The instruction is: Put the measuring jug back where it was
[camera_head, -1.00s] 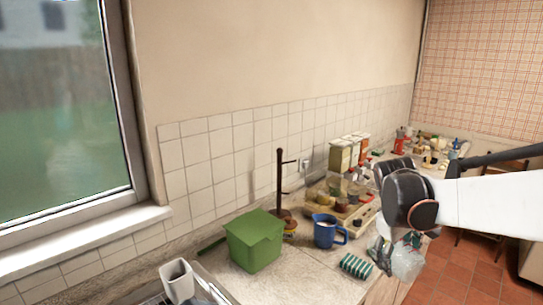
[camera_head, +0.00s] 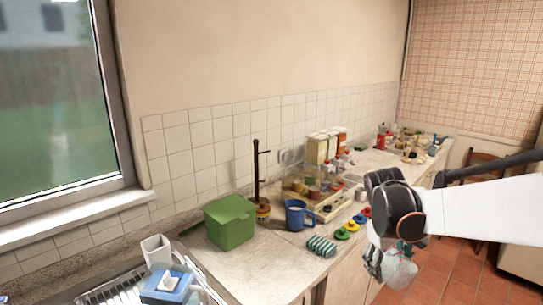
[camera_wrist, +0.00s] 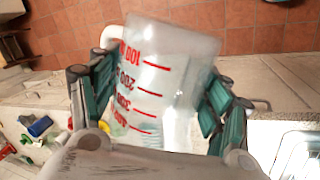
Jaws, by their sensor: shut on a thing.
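The measuring jug (camera_wrist: 150,75) is clear with red graduation marks and numbers. It fills the middle of the wrist view between the two green-padded fingers of my gripper (camera_wrist: 160,100). The gripper is shut on it. In the head view my gripper (camera_head: 378,262) hangs at the lower right, below the dark wrist joint, with the pale jug (camera_head: 399,270) in it. Jug and gripper appear in front of the counter's edge, over the tiled floor side. The jug is partly hidden by the fingers.
The counter (camera_head: 270,262) holds a green box (camera_head: 229,222), a blue mug (camera_head: 296,215), a striped sponge (camera_head: 321,246), several coloured round pieces (camera_head: 350,227) and a wooden tray (camera_head: 325,207). A dish rack (camera_head: 105,292) is at the lower left. Bare counter lies in front of the green box.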

